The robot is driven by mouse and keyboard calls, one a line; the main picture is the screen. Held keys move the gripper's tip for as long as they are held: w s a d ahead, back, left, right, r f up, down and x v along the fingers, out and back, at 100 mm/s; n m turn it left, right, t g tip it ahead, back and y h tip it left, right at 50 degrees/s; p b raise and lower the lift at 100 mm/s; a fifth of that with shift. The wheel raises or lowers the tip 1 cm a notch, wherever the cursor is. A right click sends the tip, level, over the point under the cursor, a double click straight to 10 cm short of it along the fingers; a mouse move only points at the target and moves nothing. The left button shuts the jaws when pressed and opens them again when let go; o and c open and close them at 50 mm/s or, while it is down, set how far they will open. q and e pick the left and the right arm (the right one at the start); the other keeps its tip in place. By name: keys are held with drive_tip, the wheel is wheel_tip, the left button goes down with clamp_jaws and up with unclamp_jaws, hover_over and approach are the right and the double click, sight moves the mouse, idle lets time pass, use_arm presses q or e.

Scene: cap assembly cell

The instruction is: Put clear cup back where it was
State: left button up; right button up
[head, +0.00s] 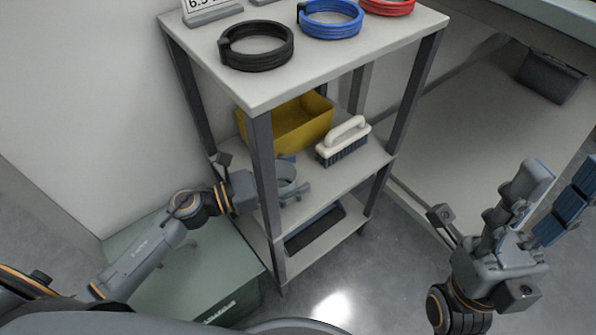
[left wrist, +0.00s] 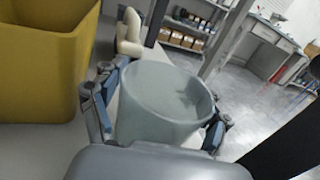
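The clear cup (head: 287,174) is a pale grey-green, see-through cup at the front left of the middle shelf (head: 318,186), partly hidden behind a shelf post in the head view. My left gripper (head: 296,176) reaches in from the left around it. In the left wrist view the cup (left wrist: 160,105) stands upright and looks empty, with a finger of the left gripper (left wrist: 158,112) against each side. I cannot tell whether its base touches the shelf. My right gripper (head: 562,190) is at the right, empty, with its fingers spread, away from the shelf unit.
A yellow bin (head: 303,124) and a white-handled brush (head: 343,140) stand behind the cup. Black (head: 256,46), blue (head: 330,18) and red (head: 388,4) coils lie on the top shelf. A dark tray (head: 315,229) is on the bottom shelf. A green box (head: 215,262) stands at lower left.

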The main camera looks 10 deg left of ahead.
use_arm(q)
drive_tip(key=v, duration=1)
drive_tip(key=shift+p, duration=0.35)
drive_tip(key=shift+s+a, duration=0.35)
drive_tip(key=shift+a, duration=0.05)
